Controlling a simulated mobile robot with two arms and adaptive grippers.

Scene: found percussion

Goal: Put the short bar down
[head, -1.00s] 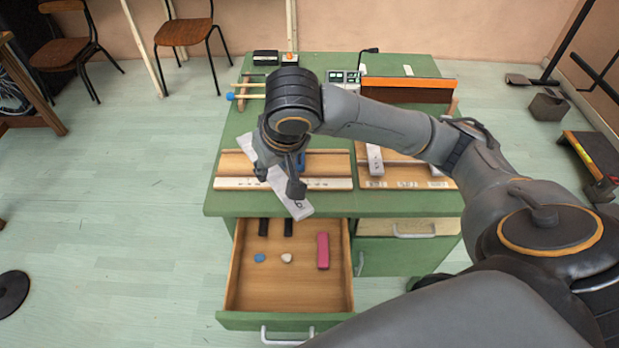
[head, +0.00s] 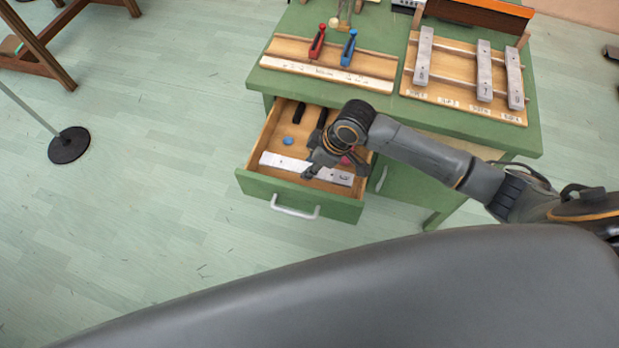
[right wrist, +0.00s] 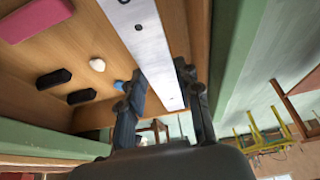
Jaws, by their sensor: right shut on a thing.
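A pale metal bar (head: 284,162) lies crosswise at the front of the open drawer (head: 338,210). My right gripper (head: 314,170) is shut on it near its middle. In the right wrist view the bar (right wrist: 152,45) runs between the two fingers (right wrist: 162,98), with small holes along it. The bar is low in or just over the drawer; I cannot tell whether it touches the drawer floor. My left gripper is not in view.
The drawer also holds a pink block (right wrist: 37,18), black pieces (right wrist: 54,79), a white pebble (right wrist: 97,65) and a blue one (head: 288,140). On the green desk, a rack (head: 455,65) carries three bars. A wooden board (head: 300,52) holds red (head: 317,42) and blue (head: 349,48) tools.

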